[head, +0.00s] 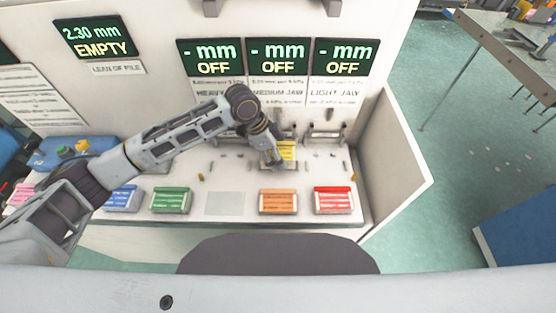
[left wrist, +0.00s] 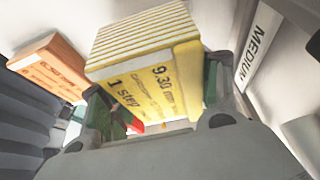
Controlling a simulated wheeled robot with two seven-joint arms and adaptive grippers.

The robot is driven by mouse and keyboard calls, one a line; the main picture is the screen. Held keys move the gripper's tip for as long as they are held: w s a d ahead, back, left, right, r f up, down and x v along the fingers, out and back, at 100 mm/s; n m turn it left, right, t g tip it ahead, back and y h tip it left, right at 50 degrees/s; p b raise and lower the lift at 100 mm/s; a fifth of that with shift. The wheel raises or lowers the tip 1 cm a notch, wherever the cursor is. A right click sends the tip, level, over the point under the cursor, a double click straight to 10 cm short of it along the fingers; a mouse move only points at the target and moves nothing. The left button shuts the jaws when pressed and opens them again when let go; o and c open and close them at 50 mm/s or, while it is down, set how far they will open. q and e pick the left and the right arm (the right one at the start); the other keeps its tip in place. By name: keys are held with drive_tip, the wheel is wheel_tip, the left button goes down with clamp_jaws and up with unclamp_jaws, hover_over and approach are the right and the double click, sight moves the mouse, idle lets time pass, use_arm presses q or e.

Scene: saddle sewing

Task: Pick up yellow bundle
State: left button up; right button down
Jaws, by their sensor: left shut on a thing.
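The yellow bundle (head: 287,152) is at the middle back of the white bench, below the medium jaw sign. In the left wrist view the yellow bundle (left wrist: 150,62) fills the middle, its label reading 9.30 mm and 1 step. My left gripper (head: 278,158) is at the bundle. In the left wrist view its fingers (left wrist: 155,110) stand on both sides of the bundle, shut on it. The bundle looks tilted in that view; whether it touches the bench I cannot tell. My right gripper is not in view.
Blue (head: 122,198), green (head: 171,200), orange (head: 278,201) and red (head: 334,200) bundles stand along the bench front. A bare grey patch (head: 226,204) lies between green and orange. A white side panel (head: 400,165) bounds the bench at right. Small pegs stand around the bundle.

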sight(285, 151)
use_arm(q)
drive_tip(key=shift+r+b, duration=0.3)
drive_tip(key=shift+r, duration=3.2)
drive_tip(key=shift+f, duration=0.15)
